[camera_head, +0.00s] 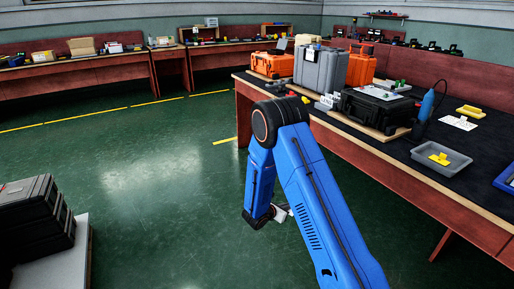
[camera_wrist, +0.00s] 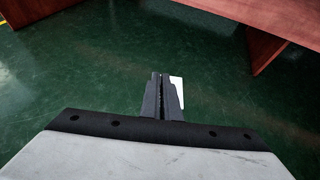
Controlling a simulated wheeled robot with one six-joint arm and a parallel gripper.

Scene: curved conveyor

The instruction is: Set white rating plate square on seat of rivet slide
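My gripper (camera_wrist: 161,78) hangs low over the green floor, beside the bench, with its two dark fingers close together. A white flat piece (camera_wrist: 177,91), which looks like the white rating plate, shows past the right finger and appears pinched in the fingers; most of it is hidden. In the head view my blue arm is folded downward and a small pale part shows at its low end, too small to make out. I cannot pick out the rivet slide or its seat for certain among the small things on the bench.
The dark-topped bench (camera_head: 362,146) at right bears a grey case (camera_head: 320,70), orange cases (camera_head: 272,65), a black case (camera_head: 376,109), a blue upright tool (camera_head: 427,105) and a grey tray (camera_head: 441,158) with a yellow piece. Black cases (camera_head: 35,215) stand at left. Floor between is clear.

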